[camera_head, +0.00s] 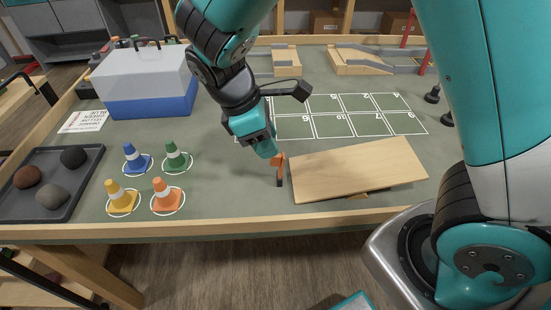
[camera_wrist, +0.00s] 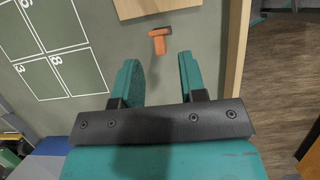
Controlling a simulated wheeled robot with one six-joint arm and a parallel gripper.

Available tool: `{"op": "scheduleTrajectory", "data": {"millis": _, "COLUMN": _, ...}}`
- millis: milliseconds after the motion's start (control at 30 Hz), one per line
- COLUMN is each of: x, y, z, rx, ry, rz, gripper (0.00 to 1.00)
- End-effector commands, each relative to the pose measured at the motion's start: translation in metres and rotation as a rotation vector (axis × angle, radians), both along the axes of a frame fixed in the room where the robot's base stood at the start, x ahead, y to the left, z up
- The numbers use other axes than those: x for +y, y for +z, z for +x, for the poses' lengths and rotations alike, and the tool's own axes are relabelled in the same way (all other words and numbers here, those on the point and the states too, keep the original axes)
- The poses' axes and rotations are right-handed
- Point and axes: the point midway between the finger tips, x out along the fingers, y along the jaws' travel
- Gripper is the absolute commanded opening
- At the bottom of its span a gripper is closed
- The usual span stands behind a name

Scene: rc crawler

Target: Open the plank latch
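The wooden plank (camera_head: 355,168) lies near the table's front edge, slightly tilted; its end shows at the top of the wrist view (camera_wrist: 150,7). The small orange latch (camera_head: 279,160) with a dark lower part is at the plank's left end. In the wrist view the orange latch (camera_wrist: 158,43) lies just beyond my fingertips, roughly centred between them. My gripper (camera_head: 267,150) points down close to the latch. In the wrist view my gripper (camera_wrist: 158,62) has its two teal fingers apart with nothing between them. The fingertips are partly hidden in the head view.
Several small cones (camera_head: 165,195) stand left of my gripper, beside a dark tray of stones (camera_head: 50,205). A blue and white box (camera_head: 148,85) stands behind them. A numbered grid (camera_head: 340,116) lies behind the plank. The wooden table edge (camera_head: 230,225) is close in front.

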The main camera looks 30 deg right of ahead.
Motion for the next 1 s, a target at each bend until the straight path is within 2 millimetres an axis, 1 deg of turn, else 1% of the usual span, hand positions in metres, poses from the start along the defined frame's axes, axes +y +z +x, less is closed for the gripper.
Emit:
{"op": "scheduleTrajectory", "data": {"millis": 33, "x": -0.004, "y": -0.012, "z": -0.002, "rx": 0.003, "ry": -0.001, "rz": -0.002, "gripper": 0.38}}
{"op": "scheduleTrajectory", "data": {"millis": 100, "x": -0.009, "y": -0.023, "z": -0.004, "rx": 0.004, "ry": 0.0, "rz": -0.001, "gripper": 0.38}}
{"op": "scheduleTrajectory", "data": {"millis": 200, "x": -0.013, "y": -0.035, "z": -0.006, "rx": 0.002, "ry": -0.001, "rz": -0.001, "gripper": 0.38}}
{"op": "scheduleTrajectory", "data": {"millis": 300, "x": -0.016, "y": -0.043, "z": -0.007, "rx": 0.001, "ry": 0.0, "rz": -0.001, "gripper": 0.38}}
{"op": "scheduleTrajectory", "data": {"millis": 433, "x": -0.018, "y": -0.046, "z": -0.007, "rx": -0.001, "ry": 0.0, "rz": 0.001, "gripper": 0.38}}
{"op": "scheduleTrajectory", "data": {"millis": 667, "x": -0.018, "y": -0.046, "z": -0.007, "rx": -0.001, "ry": 0.0, "rz": 0.001, "gripper": 0.38}}
{"op": "scheduleTrajectory", "data": {"millis": 767, "x": -0.018, "y": -0.046, "z": -0.007, "rx": 0.0, "ry": 0.0, "rz": 0.001, "gripper": 0.18}}
{"op": "scheduleTrajectory", "data": {"millis": 800, "x": -0.018, "y": -0.046, "z": -0.007, "rx": 0.0, "ry": 0.0, "rz": 0.001, "gripper": 0.08}}
{"op": "scheduleTrajectory", "data": {"millis": 833, "x": -0.018, "y": -0.046, "z": -0.007, "rx": 0.0, "ry": 0.001, "rz": 0.001, "gripper": 0.02}}
{"op": "scheduleTrajectory", "data": {"millis": 867, "x": -0.018, "y": -0.046, "z": -0.007, "rx": 0.0, "ry": 0.001, "rz": 0.001, "gripper": 0.0}}
{"op": "scheduleTrajectory", "data": {"millis": 1000, "x": -0.017, "y": -0.045, "z": -0.007, "rx": 0.006, "ry": 0.001, "rz": -0.01, "gripper": 0.0}}
